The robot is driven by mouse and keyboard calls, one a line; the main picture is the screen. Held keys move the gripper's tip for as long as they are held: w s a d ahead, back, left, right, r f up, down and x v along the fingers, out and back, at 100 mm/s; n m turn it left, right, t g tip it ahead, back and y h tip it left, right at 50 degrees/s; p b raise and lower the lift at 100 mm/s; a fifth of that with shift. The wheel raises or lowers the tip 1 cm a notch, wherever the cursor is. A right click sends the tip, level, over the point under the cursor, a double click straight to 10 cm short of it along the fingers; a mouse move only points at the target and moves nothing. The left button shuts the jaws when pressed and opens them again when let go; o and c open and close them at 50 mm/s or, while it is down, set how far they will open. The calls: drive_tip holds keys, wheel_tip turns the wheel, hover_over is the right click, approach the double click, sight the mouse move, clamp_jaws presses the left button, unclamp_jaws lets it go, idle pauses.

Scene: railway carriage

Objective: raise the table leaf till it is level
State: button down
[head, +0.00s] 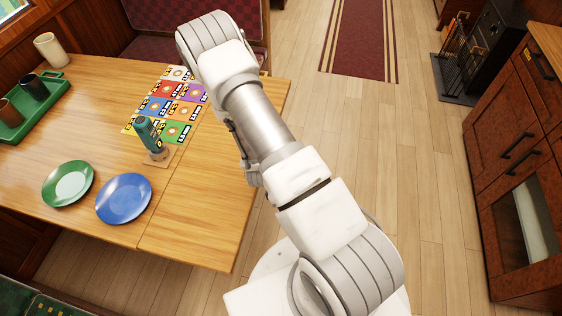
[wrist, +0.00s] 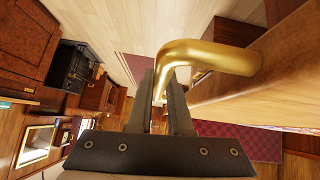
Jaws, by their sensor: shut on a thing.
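The table leaf (head: 205,220) is the wooden right-hand part of the table, beyond a thin seam from the fixed tabletop (head: 110,220). It looks about in line with the tabletop; a slight tilt cannot be told. In the wrist view the leaf's wooden edge (wrist: 270,82) runs along the right side. A brass handle (wrist: 215,56) sticks out from it. My gripper (wrist: 170,88) is shut on the handle's bent end, with one finger on each side. In the head view my arm hides the handle and gripper.
Near the seam stand a teal object (head: 149,133) on a small wooden base and a sheet of coloured cards (head: 172,108). Green (head: 68,184) and blue (head: 123,198) plates and a green tray (head: 48,103) lie left. Cabinets (head: 520,150) stand right; the floor (head: 420,190) between is clear.

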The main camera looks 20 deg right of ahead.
drive_tip(key=shift+d+r, duration=0.1)
drive_tip(key=shift+r, duration=0.2)
drive_tip(key=c, duration=0.9)
unclamp_jaws()
drive_tip(key=shift+o, duration=0.2)
drive_tip(key=shift+s+a+r, duration=0.25)
drive_tip(key=shift+a+r, duration=0.1)
drive_tip(key=p+v, duration=0.3)
drive_tip(key=v, duration=1.3)
drive_tip(key=shift+s, duration=0.2)
drive_tip(key=shift+w+a, duration=0.1)
